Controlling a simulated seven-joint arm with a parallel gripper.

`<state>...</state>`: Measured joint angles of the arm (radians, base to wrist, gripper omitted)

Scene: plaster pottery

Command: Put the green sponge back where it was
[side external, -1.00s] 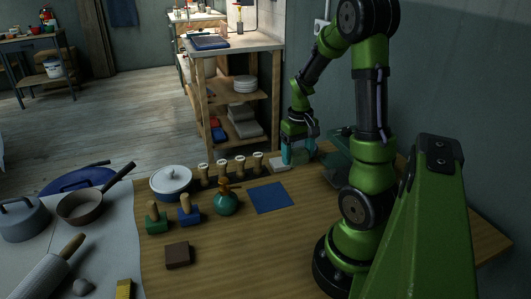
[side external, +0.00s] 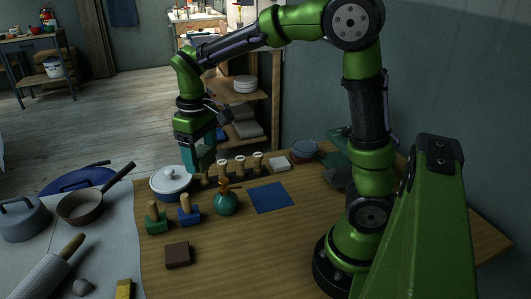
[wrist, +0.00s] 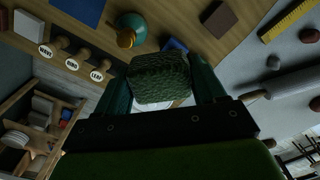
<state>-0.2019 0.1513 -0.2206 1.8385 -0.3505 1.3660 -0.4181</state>
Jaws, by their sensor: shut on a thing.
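The green sponge (wrist: 158,78) is a dark, rough-textured block between my gripper's two fingers (wrist: 162,85) in the wrist view. My gripper is shut on it. In the side external view my gripper (side external: 200,160) hangs in the air, in the picture just above the white lidded pot (side external: 171,183) and the left end of the stamp row. The sponge cannot be made out clearly there. A flat blue square (side external: 271,197) lies bare on the wooden table.
A teal bottle (side external: 226,204) stands left of the blue square. Labelled stamps (side external: 240,165) stand in a row behind. A white block (side external: 279,164) and a round container (side external: 304,149) are at the back right. A green stamp (side external: 156,222), blue stamp (side external: 188,214) and brown block (side external: 178,255) stand front left.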

